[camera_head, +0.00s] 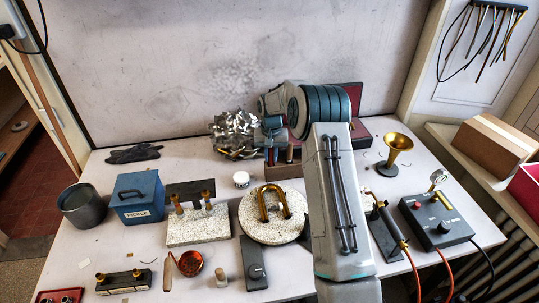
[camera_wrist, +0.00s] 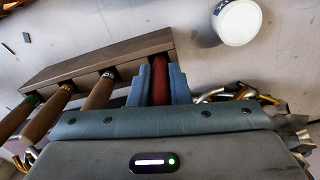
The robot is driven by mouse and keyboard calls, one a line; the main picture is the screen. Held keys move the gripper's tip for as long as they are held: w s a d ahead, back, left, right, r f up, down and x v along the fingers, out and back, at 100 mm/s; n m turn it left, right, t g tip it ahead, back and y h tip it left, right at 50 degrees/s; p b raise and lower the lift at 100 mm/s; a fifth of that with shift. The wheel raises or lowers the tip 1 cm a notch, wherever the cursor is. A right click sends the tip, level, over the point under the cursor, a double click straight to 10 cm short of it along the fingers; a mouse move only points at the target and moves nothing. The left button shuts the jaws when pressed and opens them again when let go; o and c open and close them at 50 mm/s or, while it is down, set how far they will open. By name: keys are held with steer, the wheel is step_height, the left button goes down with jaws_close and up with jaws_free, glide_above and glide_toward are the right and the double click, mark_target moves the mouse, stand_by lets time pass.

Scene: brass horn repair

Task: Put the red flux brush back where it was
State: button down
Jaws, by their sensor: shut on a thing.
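The red flux brush (camera_wrist: 159,80) is between the two blue fingers of my gripper (camera_wrist: 162,84) in the wrist view. The gripper is shut on its red handle. The handle's far end meets the edge of a brown wooden rack (camera_wrist: 100,60); I cannot tell whether it sits in a slot. Several brown-handled brushes (camera_wrist: 98,92) line the same rack, to the left of the red one. In the head view my gripper (camera_head: 272,150) is over the rack (camera_head: 285,172) behind the round soldering board, and my arm hides much of both.
A white jar (camera_wrist: 238,21) stands close by the rack; it also shows in the head view (camera_head: 241,179). A heap of metal scraps (camera_head: 235,132) lies left of my gripper. The round board (camera_head: 262,232) with a brass bend is in front. A brass bell (camera_head: 396,150) stands right.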

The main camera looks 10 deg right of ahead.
steer(key=c, duration=1.4)
jaws_free()
steer(key=shift+f, duration=0.15)
steer(key=shift+o, duration=0.2)
step_height(320, 180, up, 12)
steer(key=shift+r+b, duration=0.15)
steer(key=shift+b, duration=0.95)
steer(key=s+r+n+t, duration=0.1)
steer(key=s+r, duration=0.5)
steer(key=s, duration=0.3)
steer(key=s+r+t, duration=0.1)
steer(key=s+r, duration=0.5)
steer(key=s, duration=0.3)
steer(key=s+f+n+t, duration=0.1)
steer(key=s+f+t, duration=0.1)
steer(key=s, duration=2)
steer(key=shift+a+f, duration=0.25)
steer(key=shift+f, duration=0.45)
